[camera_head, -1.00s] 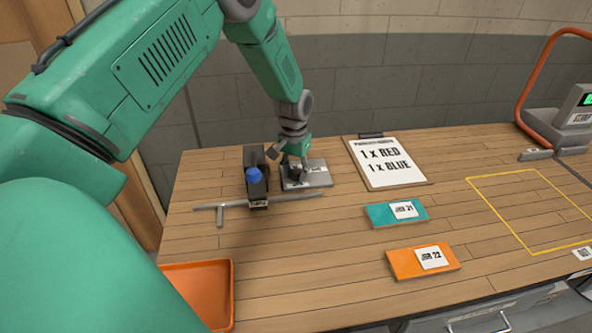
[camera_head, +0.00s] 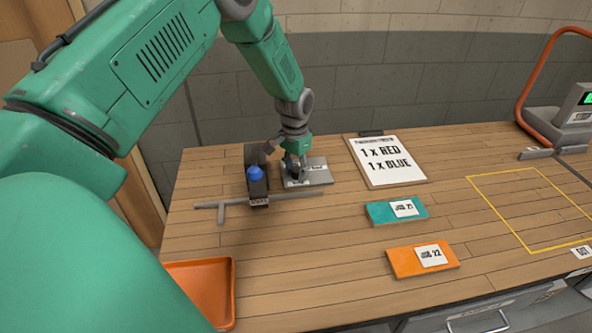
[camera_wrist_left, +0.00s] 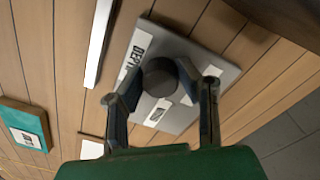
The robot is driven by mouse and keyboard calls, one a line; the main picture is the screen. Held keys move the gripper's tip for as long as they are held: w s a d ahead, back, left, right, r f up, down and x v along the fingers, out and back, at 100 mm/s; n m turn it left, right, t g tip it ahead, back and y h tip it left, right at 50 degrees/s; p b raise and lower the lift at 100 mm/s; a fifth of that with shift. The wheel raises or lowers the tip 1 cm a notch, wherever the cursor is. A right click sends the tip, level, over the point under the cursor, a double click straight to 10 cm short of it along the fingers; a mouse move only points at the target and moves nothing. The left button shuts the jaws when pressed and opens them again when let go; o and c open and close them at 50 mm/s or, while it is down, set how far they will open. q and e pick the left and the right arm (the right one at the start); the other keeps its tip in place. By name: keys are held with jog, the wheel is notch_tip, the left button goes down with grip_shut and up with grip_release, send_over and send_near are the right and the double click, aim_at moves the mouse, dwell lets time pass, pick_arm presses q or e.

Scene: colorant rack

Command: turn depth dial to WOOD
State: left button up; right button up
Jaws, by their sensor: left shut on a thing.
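The depth dial is a dark round knob (camera_wrist_left: 160,77) on a grey plate (camera_head: 318,173) near the back left of the table. In the left wrist view the plate (camera_wrist_left: 190,122) carries white labels, one reading "DEP" in part; the fingers and knob cover much of it. My left gripper (camera_head: 296,172) points down over the plate. In the left wrist view its two fingers (camera_wrist_left: 160,90) stand on either side of the knob and are shut on it. The dial's setting cannot be read. My right gripper is not in view.
A clipboard (camera_head: 388,160), teal block (camera_head: 381,214), orange block (camera_head: 405,264) and orange tray (camera_head: 231,290) lie around.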

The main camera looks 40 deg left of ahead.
aim_at(297, 167)
pick_arm(q)
jog(key=o, duration=1.1)
jog(key=shift+w+r, duration=0.1)
jog(key=shift+w, duration=0.2)
jog(key=shift+a+f, duration=0.1)
jog(key=shift+f, duration=0.1)
jog(key=shift+r, duration=0.5)
jog(key=r, duration=1)
jog(key=shift+w+a+r, duration=0.1)
jog(key=shift+a+r, duration=0.1)
jog(key=shift+r, duration=0.2)
